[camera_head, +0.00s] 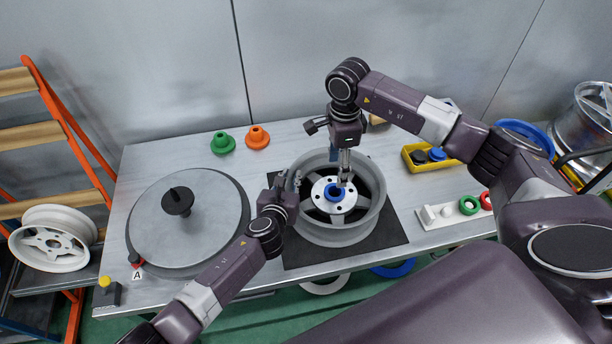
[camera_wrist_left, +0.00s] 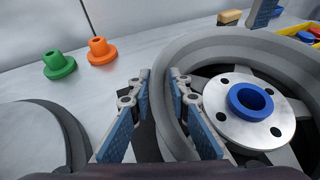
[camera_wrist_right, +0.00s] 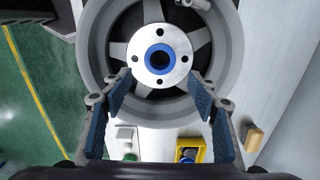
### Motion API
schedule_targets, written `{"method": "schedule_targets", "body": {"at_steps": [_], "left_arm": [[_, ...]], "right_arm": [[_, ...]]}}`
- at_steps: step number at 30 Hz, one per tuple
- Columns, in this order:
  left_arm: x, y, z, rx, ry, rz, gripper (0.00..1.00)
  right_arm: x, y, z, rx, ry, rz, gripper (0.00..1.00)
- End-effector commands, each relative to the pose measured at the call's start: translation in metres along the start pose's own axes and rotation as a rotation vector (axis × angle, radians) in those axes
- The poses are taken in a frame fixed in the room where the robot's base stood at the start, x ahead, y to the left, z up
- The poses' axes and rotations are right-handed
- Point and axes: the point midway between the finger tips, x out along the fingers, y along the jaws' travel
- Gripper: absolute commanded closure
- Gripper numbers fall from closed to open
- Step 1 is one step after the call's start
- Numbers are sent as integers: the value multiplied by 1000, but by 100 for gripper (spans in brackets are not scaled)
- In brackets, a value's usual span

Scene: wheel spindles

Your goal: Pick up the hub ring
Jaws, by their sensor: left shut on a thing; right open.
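A blue hub ring (camera_head: 335,193) sits in the center of a white hub plate inside a grey wheel (camera_head: 372,222); it also shows in the left wrist view (camera_wrist_left: 251,102) and in the right wrist view (camera_wrist_right: 158,59). The wheel lies flat on a black mat (camera_head: 393,238). My left gripper (camera_head: 287,182) is shut on the left rim of the wheel, with the rim wall between its fingers (camera_wrist_left: 164,95). My right gripper (camera_head: 344,178) is open and points down at the hub. The ring appears between its spread fingers (camera_wrist_right: 158,95), with no visible contact.
A round grey turntable (camera_head: 215,225) with a black knob is on the left. Green (camera_head: 223,144) and orange (camera_head: 257,137) flanged pieces stand at the back. A yellow bin (camera_head: 412,164) and a white holder (camera_head: 432,216) with green and red rings are on the right.

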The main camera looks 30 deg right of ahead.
Motion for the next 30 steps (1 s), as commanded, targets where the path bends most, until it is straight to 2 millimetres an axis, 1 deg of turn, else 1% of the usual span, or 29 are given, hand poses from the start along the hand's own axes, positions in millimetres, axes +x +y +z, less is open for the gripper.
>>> {"method": "schedule_targets", "body": {"at_steps": [1, 2, 5, 24, 30], "left_arm": [[0, 1, -1, 1, 2, 2, 100], [0, 1, -1, 1, 2, 2, 100], [0, 1, -1, 1, 2, 3, 100], [0, 1, -1, 1, 2, 3, 100], [0, 1, -1, 1, 2, 3, 100]], "right_arm": [[-1, 0, 0, 36, 0, 0, 38], [-1, 0, 0, 68, 0, -1, 36], [-3, -1, 0, 215, -1, -1, 36], [-17, -5, -3, 1472, -1, -1, 36], [-21, -6, -4, 1824, -1, 0, 36]]}}
